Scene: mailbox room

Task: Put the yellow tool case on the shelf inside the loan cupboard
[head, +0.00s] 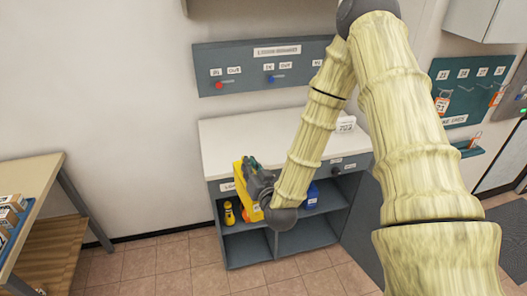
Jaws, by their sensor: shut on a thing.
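The yellow tool case (241,181) is in the head view, in front of the left part of the loan cupboard. My dark gripper (255,170) is shut on the case at its upper side and holds it up. My gripper and wrist hide part of the case. The loan cupboard (240,250) is a low grey unit with a white top and open compartments. Its left shelf (236,227) is partly hidden by the case and my wrist. I cannot tell how far the case is from the cupboard front.
A yellow-and-black item (229,213) stands in the left compartment and a blue item (312,197) in the right one. A wooden table (38,170) stands at left. A grey switch panel (240,82) hangs above the cupboard. Tiled floor (160,265) is clear in front.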

